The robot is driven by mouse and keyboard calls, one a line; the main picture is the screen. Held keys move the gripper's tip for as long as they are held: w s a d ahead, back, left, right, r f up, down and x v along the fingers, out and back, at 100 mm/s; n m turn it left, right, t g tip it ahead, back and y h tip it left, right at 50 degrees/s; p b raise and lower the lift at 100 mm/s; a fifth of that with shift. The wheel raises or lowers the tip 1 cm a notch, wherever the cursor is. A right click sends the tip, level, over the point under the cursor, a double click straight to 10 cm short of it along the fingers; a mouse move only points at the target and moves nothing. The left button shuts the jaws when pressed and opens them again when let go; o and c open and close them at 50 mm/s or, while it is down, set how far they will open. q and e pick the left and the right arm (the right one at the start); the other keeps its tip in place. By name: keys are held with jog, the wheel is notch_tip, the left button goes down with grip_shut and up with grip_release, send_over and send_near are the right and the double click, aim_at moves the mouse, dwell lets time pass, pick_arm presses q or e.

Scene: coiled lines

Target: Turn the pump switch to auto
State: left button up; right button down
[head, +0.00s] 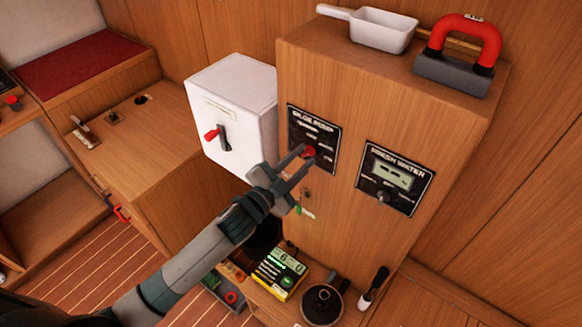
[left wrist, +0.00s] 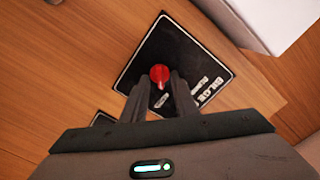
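The bilge pump panel (head: 326,143) is a black plate on the front of the wooden cabinet, with white lettering and a red knob (head: 309,152). The same panel (left wrist: 165,45) and red knob (left wrist: 159,74) show in the left wrist view. My left gripper (head: 304,155) is open in front of the panel, its two fingers pointing at the knob. In the left wrist view the fingers lie on either side just below the knob; whether they touch it I cannot tell. The knob's pointer and setting are unclear. My right gripper is out of view.
A fresh water panel (head: 395,179) is to the right. A white scoop (head: 380,32) and a red-handled tool (head: 465,40) lie on top.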

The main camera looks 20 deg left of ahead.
pick_arm(q)
jog(key=b+v, duration=0.5)
jog(key=v, duration=1.2)
jog(key=shift+s+b, duration=0.2)
jog(key=shift+b, duration=0.15)
jog(key=shift+a+f, duration=0.1)
